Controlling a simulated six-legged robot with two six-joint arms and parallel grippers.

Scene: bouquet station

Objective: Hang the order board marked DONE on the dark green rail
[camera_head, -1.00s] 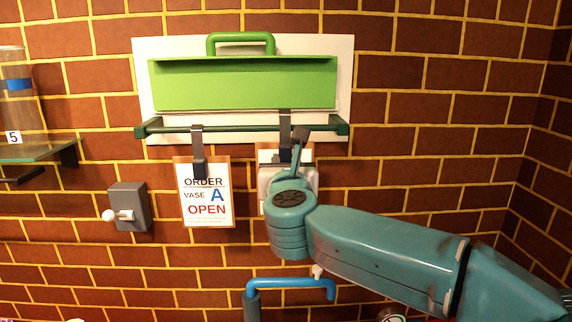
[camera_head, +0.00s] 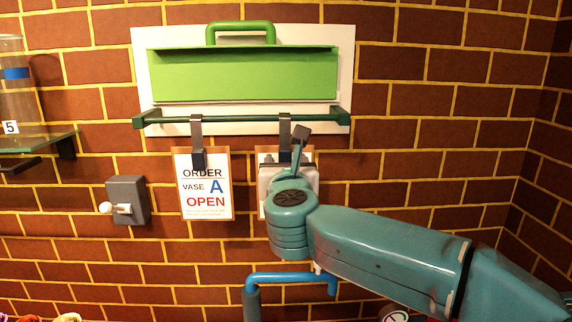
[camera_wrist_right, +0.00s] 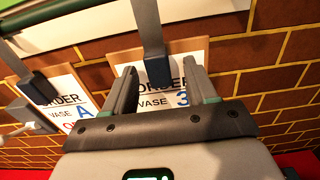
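The dark green rail (camera_head: 240,122) runs along the wall under a bright green hood. A board (camera_head: 266,157) hangs below a grey hook (camera_head: 284,132), whose top sits over the rail; its card also shows in the right wrist view (camera_wrist_right: 150,103). It reads "VASE 3" there; its status word is hidden behind my gripper. My right gripper (camera_wrist_right: 160,75) has its fingers on either side of the hook's dark lower block (camera_wrist_right: 158,71), with gaps between. My left gripper is not in view.
Another board (camera_head: 205,187), reading ORDER VASE A OPEN, hangs on the rail to the left. A grey wall switch (camera_head: 128,201) and a glass shelf (camera_head: 40,142) are further left. A blue pipe (camera_head: 290,278) stands below my right gripper.

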